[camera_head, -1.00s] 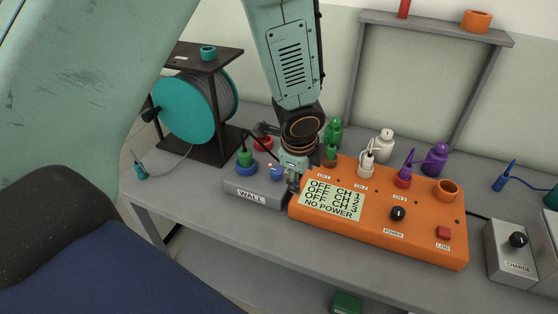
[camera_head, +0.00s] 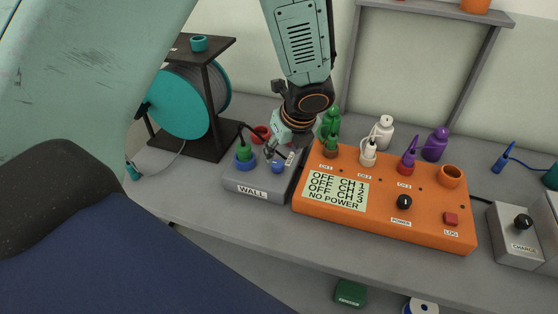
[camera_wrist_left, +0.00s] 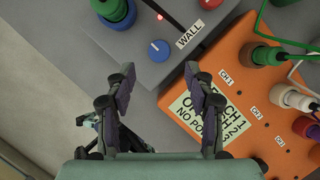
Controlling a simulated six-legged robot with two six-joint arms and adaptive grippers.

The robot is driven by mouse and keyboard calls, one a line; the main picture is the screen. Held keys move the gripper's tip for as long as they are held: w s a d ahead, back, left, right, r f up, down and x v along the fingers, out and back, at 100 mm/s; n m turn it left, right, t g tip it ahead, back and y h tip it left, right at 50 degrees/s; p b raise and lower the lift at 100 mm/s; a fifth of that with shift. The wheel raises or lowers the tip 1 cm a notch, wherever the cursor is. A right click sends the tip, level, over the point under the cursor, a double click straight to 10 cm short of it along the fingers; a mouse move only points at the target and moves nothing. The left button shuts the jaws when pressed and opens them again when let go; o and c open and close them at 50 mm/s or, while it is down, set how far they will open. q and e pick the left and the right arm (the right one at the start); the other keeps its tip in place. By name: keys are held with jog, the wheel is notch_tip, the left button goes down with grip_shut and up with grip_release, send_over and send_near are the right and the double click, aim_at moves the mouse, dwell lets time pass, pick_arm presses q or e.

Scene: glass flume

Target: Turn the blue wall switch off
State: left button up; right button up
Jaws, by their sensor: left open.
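The grey WALL box (camera_head: 252,190) stands on the bench left of the orange unit. Its small blue knob (camera_head: 277,167) is on the top face, and it also shows in the left wrist view (camera_wrist_left: 159,49) with a white mark pointing to its upper left. My left gripper (camera_head: 276,155) is over the back right of the WALL box, close to the knob. In the left wrist view its two fingers (camera_wrist_left: 160,74) are spread wide with nothing between them. The knob appears just beyond the gap between the fingertips; I cannot tell any contact. My right gripper is not in view.
The orange unit (camera_head: 375,215) beside the box has a display reading OFF for its channels and NO POWER. A green plug (camera_head: 244,153) stands on the WALL box. A red light (camera_wrist_left: 159,17) shows near the knob. A teal cable reel (camera_head: 180,103) stands at left.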

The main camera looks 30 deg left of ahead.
aim_at(278, 163)
pick_arm(q)
jog(key=b+x, duration=0.1)
jog(key=x, duration=0.4)
jog(key=shift+a+f+b, duration=0.2)
jog(key=shift+f+b, duration=0.25)
jog(key=shift+f, duration=0.1)
jog(key=shift+w+f, duration=0.1)
jog(key=shift+w+a, duration=0.1)
jog(key=shift+a, duration=0.05)
